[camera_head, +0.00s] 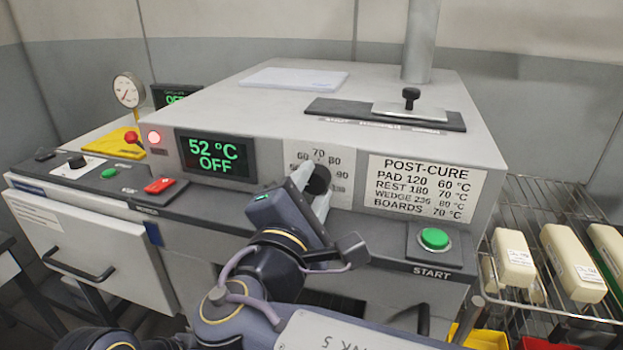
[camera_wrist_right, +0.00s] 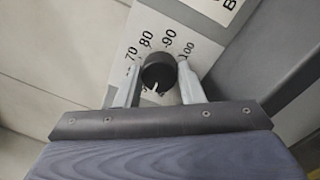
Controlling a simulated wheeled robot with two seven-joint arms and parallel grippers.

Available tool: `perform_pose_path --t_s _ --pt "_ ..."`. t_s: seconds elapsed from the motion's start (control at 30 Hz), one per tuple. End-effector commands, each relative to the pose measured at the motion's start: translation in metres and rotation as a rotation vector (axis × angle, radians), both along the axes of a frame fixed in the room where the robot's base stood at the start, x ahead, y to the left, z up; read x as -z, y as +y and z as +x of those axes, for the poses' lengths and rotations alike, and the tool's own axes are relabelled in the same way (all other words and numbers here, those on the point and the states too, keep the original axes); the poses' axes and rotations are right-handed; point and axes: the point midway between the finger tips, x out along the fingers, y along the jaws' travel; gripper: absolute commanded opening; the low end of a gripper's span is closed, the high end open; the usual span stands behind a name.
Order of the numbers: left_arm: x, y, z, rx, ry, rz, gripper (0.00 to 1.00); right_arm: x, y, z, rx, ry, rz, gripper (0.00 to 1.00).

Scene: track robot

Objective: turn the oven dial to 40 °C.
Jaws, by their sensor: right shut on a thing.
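The oven dial is a black round knob (camera_head: 318,180) on a pale scale plate (camera_head: 322,155); 70, 80 and 90 are readable, and my gripper covers part of the scale. My right gripper (camera_head: 312,186) is shut on the knob, one finger on each side. In the right wrist view the knob (camera_wrist_right: 157,72) sits between the fingertips (camera_wrist_right: 160,78), with 70, 80, 90 and 100 beside it. A white mark shows on the knob's lower side; I cannot tell which number it points at. The oven display (camera_head: 216,157) reads 52 °C OFF. My left gripper is not in view.
A green START button (camera_head: 434,239) and a post-cure sign (camera_head: 420,188) are right of the dial. A wire rack (camera_head: 540,215) with pale blocks stands at the right. A red switch (camera_head: 159,185) is on the left ledge.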

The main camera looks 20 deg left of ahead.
Motion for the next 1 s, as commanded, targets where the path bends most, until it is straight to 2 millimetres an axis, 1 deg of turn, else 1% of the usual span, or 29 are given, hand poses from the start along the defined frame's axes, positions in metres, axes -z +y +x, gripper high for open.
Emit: perform_pose_path --t_s 0.03,0.1,0.3,0.5,0.7,1.0 --pt "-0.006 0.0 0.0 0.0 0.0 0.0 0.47 -0.002 0.0 0.0 -0.001 0.005 -0.045 0.12" --pt "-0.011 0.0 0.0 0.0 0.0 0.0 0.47 -0.002 0.0 0.0 -0.002 0.007 -0.107 0.12" --pt "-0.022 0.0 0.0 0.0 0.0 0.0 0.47 -0.002 0.0 -0.001 -0.003 0.011 -0.264 0.12" --pt "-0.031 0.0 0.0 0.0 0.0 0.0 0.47 -0.001 0.0 -0.001 -0.003 0.015 -0.379 0.12" --pt "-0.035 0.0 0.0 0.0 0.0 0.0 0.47 0.0 0.0 0.0 -0.002 0.018 -0.443 0.12" --pt "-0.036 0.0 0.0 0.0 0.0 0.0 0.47 0.001 0.0 0.0 -0.003 0.018 -0.471 0.12"
